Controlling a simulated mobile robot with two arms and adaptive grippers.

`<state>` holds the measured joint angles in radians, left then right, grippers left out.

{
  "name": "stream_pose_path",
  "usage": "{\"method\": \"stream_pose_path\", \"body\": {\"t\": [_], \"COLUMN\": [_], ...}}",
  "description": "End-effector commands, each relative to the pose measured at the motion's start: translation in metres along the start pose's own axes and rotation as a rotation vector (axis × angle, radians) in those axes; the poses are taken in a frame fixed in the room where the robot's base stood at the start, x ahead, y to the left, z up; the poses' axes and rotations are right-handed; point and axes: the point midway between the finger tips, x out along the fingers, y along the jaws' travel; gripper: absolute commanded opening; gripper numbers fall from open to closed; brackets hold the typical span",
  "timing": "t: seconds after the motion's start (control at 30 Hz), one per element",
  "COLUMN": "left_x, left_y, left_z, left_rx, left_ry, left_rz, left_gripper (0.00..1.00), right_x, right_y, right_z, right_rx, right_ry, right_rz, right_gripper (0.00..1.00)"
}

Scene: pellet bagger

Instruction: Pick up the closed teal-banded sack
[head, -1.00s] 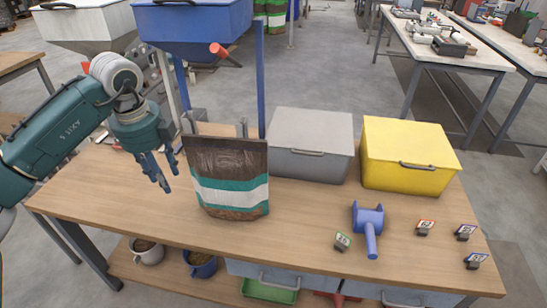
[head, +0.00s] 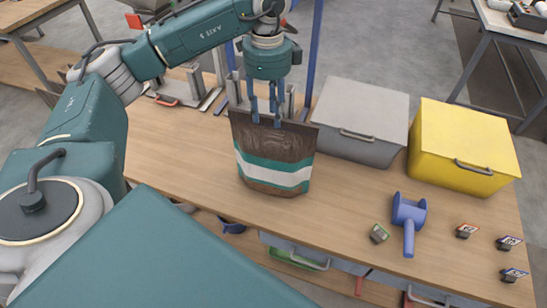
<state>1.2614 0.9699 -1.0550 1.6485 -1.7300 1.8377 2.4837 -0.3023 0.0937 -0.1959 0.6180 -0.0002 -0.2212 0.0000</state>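The sack (head: 272,153) stands upright on the wooden bench (head: 345,218). My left gripper (head: 266,123) points down over the middle of the sack's top edge. Its blue fingers are apart and their tips overlap the top edge in this view. Whether they touch the sack I cannot tell. My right gripper is out of view.
A grey lidded bin (head: 361,115) stands just right of the sack, with a yellow bin (head: 463,148) beyond it. A blue scoop-like tool (head: 408,217) and several small labelled blocks lie at the right front. Blue posts rise behind the sack.

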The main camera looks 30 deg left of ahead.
Motion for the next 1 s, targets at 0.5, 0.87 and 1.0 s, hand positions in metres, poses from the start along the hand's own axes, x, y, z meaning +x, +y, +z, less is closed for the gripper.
{"method": "stream_pose_path", "body": {"t": [0.5,0.87,1.0], "left_x": [0.046,0.046,0.043], "left_y": [-0.001,-0.001,-0.002], "left_z": [-0.009,-0.009,-0.009], "left_rx": [0.002,0.002,0.002], "left_ry": [0.001,0.001,0.003], "left_rz": [0.001,0.001,-0.003], "left_gripper": [0.38,0.0,0.0], "right_x": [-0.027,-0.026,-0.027], "right_y": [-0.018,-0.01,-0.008], "right_z": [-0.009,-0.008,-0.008], "right_rx": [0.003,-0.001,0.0], "right_ry": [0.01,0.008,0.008], "right_rz": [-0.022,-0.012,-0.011], "right_gripper": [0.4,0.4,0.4]}}
